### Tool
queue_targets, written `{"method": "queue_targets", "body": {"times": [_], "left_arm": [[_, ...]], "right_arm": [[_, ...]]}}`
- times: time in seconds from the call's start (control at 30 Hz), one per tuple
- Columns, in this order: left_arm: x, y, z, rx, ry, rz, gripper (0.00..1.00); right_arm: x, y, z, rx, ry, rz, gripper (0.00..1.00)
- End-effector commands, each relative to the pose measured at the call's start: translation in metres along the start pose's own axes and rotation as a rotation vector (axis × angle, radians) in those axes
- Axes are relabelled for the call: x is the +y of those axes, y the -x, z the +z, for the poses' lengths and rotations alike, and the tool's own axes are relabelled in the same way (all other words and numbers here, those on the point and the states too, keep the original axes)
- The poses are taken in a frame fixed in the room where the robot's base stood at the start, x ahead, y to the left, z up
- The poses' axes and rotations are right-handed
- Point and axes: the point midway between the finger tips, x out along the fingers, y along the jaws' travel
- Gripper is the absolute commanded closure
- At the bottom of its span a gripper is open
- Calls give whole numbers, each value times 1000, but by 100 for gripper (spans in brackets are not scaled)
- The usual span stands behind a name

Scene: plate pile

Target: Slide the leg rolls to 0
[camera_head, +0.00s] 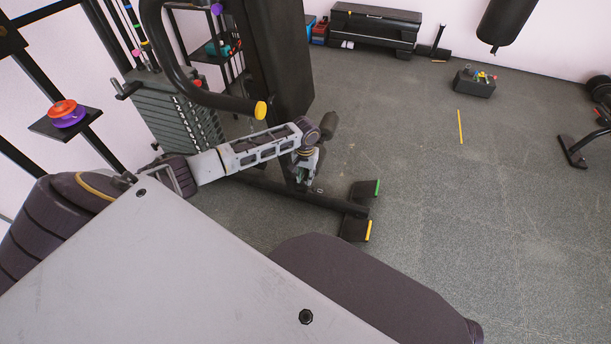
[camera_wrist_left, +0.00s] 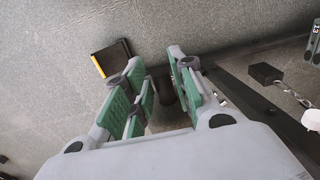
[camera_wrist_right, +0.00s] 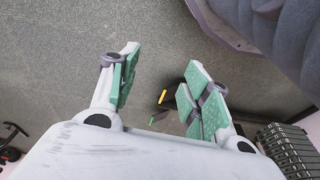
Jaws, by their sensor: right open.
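A dark padded roll (camera_head: 328,125), which looks like one of the leg rolls, shows on the weight machine just beyond my left gripper (camera_head: 308,178). In the left wrist view my left gripper (camera_wrist_left: 160,78) is open, with its green-padded fingers apart. A dark rounded part (camera_wrist_left: 166,92) shows in the gap between them; I cannot tell whether it touches a finger. My right gripper (camera_wrist_right: 160,72) is open and empty over the floor, and is not seen in the head view. Any other leg roll and a 0 mark are hidden or too small to tell.
The weight stack (camera_head: 180,118) stands at the left, with a curved yellow-tipped handle (camera_head: 261,110) above my left arm. The machine's foot (camera_head: 360,208) reaches across the floor. The floor at the right is largely free.

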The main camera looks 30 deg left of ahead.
Motion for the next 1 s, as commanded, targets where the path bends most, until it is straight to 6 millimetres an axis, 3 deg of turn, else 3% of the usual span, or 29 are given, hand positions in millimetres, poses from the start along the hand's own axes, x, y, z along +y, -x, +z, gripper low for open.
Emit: {"method": "queue_targets", "body": {"times": [0.17, 0.67, 1.0], "left_arm": [[0, 0, 0, 0, 0, 0, 100], [0, -2, 0, -1, 0, -15, 100], [2, -15, 1, -2, -1, -94, 100]], "right_arm": [[0, -1, 1, -3, 0, 0, 52], [0, -1, 2, -7, 0, 2, 52], [4, -11, 10, -38, 1, 11, 52]]}}
